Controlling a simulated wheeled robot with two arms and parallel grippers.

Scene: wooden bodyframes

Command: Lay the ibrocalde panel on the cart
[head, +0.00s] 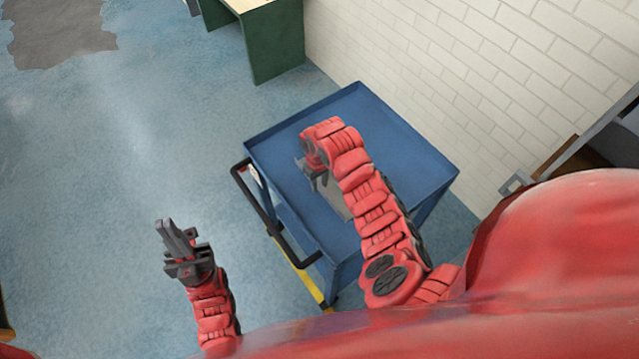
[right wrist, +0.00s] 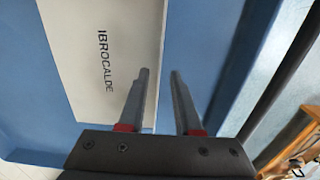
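The ibrocalde panel (right wrist: 100,60) is a pale grey flat board with its name printed on it. It lies on the blue tray top of the cart (head: 400,140); in the head view only a grey piece of the panel (head: 333,197) shows beside my right arm, which hides the rest. My right gripper (head: 315,181) is over the cart top. In the right wrist view its fingers (right wrist: 160,72) are apart, near the panel's long edge, with nothing visibly clamped between them. My left gripper (head: 172,235) is over the floor left of the cart, seemingly empty; its finger gap is unclear.
The cart has a raised rim and a dark push handle (head: 270,220) on its left side. A white brick wall (head: 420,55) stands behind it. A green bench (head: 275,40) is at the top.

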